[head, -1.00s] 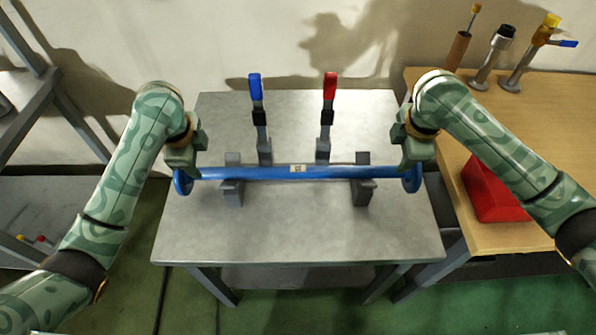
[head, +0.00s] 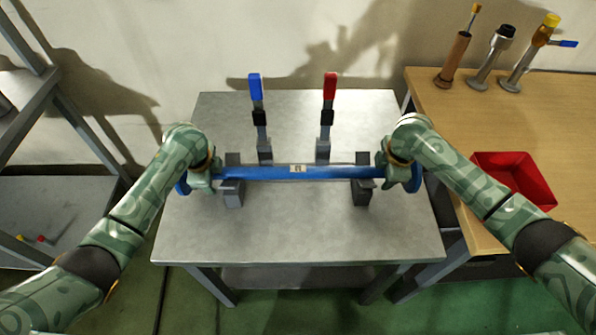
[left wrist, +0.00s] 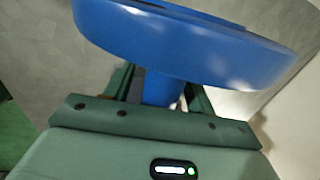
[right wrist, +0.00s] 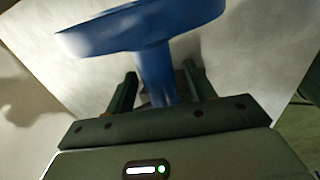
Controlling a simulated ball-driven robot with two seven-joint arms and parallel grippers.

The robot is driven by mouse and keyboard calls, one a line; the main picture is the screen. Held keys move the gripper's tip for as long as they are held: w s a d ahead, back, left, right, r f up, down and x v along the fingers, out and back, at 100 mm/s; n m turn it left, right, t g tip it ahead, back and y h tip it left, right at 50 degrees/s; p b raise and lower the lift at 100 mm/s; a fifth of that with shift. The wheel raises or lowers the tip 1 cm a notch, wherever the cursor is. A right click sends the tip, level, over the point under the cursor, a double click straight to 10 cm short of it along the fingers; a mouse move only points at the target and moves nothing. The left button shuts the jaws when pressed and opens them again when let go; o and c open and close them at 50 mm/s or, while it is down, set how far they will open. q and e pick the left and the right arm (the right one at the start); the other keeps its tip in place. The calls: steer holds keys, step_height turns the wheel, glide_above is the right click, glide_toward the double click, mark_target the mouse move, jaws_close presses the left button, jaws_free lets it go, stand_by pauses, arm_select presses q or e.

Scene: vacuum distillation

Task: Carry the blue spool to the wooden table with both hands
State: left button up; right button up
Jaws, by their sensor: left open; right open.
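The blue spool (head: 265,172) is a long pipe with a round flange at each end. It lies level across two grey support blocks on the metal table (head: 300,235). My left gripper (head: 207,178) is at the pipe's left end, just inside the flange; the left wrist view shows its open fingers on either side of the pipe (left wrist: 160,90). My right gripper (head: 389,172) is at the right end, just inside that flange; in the right wrist view its open fingers straddle the pipe (right wrist: 155,72). The wooden table (head: 440,115) stands at the right.
A blue-handled clamp (head: 257,110) and a red-handled clamp (head: 328,110) stand upright behind the pipe. The wooden table bears a red bin (head: 530,180) and several upright tools at its back. A grey shelf (head: 60,190) is at the left.

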arm_select(q)
jaws_close()
arm_select(e)
jaws_close()
stand_by(1.0)
